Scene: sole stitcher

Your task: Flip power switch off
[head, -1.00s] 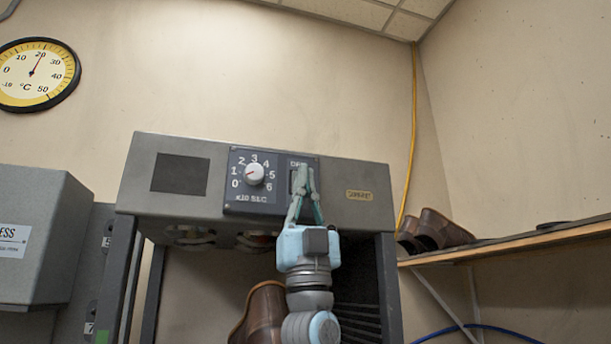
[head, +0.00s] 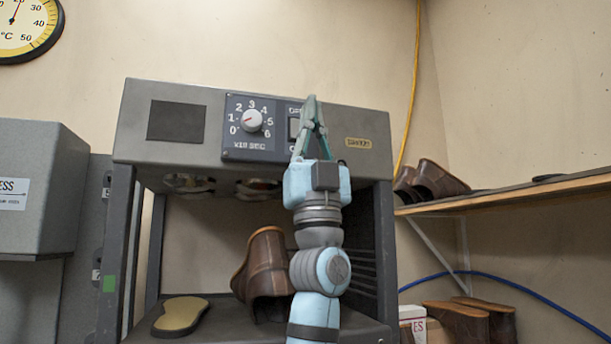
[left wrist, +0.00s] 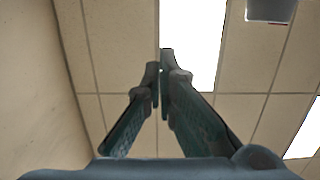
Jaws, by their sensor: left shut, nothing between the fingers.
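The power switch (head: 294,128) sits in a dark plate on the front of the grey machine (head: 362,122), right of the dial. Its right side and part of its lettering are hidden behind my left gripper (head: 311,100); I cannot tell its position. My left gripper points up in front of the plate, its tips near the machine's top edge, shut and empty. In the left wrist view the closed fingers (left wrist: 162,72) point towards the ceiling, and the switch is not seen there. I cannot tell whether the gripper touches the machine. My right gripper is not in view.
A numbered dial (head: 252,120) is left of the switch. A brown shoe (head: 264,268) and a sole (head: 180,316) lie in the machine's open bay. A grey box-shaped unit (head: 40,170) stands left. A wooden shelf (head: 510,200) with shoes is at right.

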